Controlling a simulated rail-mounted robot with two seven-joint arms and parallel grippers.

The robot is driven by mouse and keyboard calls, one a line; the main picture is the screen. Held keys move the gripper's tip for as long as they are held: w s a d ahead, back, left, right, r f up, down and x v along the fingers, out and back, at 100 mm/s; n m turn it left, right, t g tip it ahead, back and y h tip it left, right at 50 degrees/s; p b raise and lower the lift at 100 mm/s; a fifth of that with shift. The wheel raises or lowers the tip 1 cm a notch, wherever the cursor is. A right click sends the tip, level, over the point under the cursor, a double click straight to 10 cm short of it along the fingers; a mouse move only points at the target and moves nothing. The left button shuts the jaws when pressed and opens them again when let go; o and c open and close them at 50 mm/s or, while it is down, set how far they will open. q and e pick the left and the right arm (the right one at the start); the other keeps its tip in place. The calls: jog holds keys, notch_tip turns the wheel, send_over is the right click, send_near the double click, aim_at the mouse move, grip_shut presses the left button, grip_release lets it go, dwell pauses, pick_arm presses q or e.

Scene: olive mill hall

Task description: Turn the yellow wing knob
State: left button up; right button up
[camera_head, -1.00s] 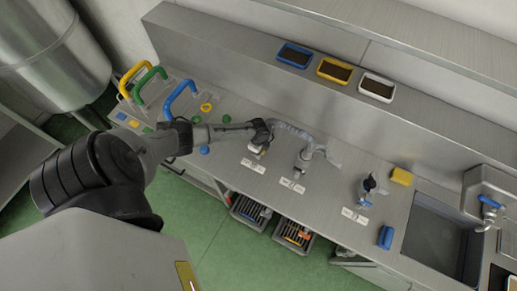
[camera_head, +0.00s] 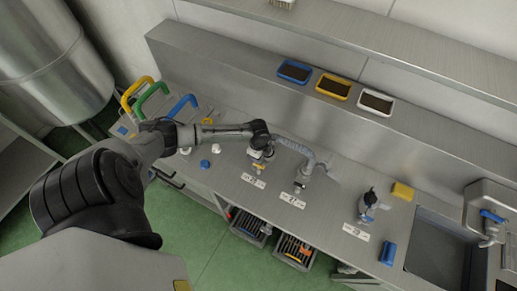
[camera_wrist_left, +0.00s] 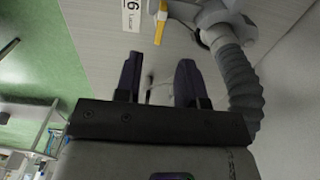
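The yellow wing knob (camera_head: 258,166) is on a small valve on the steel worktop, behind a white label. In the head view my left arm reaches over the worktop to this valve, and the fingers are hard to make out. My right gripper is out of view.
A grey corrugated hose (camera_wrist_left: 240,80) runs close to the right finger. Another valve (camera_head: 303,175) and a blue-handled valve (camera_head: 369,203) stand farther right. A yellow sponge-like block (camera_head: 402,191) lies near the sink.

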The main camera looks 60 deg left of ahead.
pick_arm(q)
jog(key=shift+r, duration=2.35)
